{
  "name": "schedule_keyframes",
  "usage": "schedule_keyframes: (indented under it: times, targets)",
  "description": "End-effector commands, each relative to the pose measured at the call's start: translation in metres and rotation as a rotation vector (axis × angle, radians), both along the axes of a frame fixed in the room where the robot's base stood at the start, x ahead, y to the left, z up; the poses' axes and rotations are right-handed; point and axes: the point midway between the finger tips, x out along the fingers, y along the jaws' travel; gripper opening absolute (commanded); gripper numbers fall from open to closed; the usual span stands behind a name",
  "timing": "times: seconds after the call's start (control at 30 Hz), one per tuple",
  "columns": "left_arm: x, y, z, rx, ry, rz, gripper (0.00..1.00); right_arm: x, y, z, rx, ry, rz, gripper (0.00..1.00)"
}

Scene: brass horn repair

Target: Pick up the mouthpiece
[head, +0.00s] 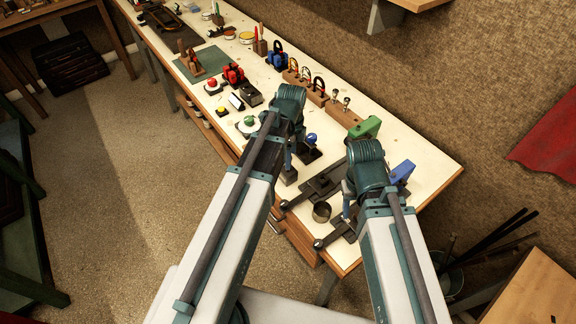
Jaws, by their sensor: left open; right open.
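Two small silvery pieces that look like mouthpieces stand upright in a long wooden block at the bench's back edge: one mouthpiece (335,93) and, just right of it, another (346,102). My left gripper (290,172) points down over the front half of the bench, in front of and left of the block and apart from it. My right gripper (347,214) points down near the bench's right end, well in front of the mouthpieces. Both are open; their fingertips are small and partly hidden by my arm links. Nothing shows held in either.
The wooden block (343,116) continues a row of racks with ring-shaped parts. A green block (365,128) and a blue block (403,172) stand right of it. A green mat (203,64) lies far left.

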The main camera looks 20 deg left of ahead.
Motion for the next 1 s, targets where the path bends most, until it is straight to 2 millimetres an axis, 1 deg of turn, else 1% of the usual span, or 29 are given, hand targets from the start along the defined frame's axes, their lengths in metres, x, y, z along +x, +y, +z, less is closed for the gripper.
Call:
schedule_keyframes:
  times: [0.17,0.4,0.5,0.6,0.8,0.83,0.97,1.0]
  targets:
    - [-0.001,0.002,-0.009,0.0,0.0,0.0,0.68,0.0,0.0,-0.009,0.0,0.0,0.0,0.5]
    - [-0.003,0.009,-0.039,0.0,0.0,0.0,0.68,0.0,0.0,-0.039,0.0,0.0,-0.002,0.5]
    - [-0.002,0.008,-0.05,0.0,0.0,0.0,0.68,0.0,0.0,-0.05,0.0,0.0,-0.002,0.5]
    - [-0.002,0.008,-0.053,0.0,0.0,0.0,0.68,0.0,0.0,-0.053,0.0,0.0,-0.002,0.5]
    - [-0.002,0.008,-0.051,0.0,0.0,0.0,0.68,0.0,0.0,-0.051,0.0,0.0,-0.002,0.5]
    - [-0.002,0.008,-0.051,0.0,0.0,0.0,0.66,0.0,0.0,-0.051,0.0,0.0,-0.002,0.5]
    - [-0.002,0.008,-0.051,0.0,0.0,0.0,0.43,0.0,0.0,-0.051,0.0,0.0,-0.002,0.5]
    - [-0.002,0.008,-0.051,0.0,0.0,0.0,0.36,0.0,0.0,-0.051,0.0,0.0,-0.002,0.5]
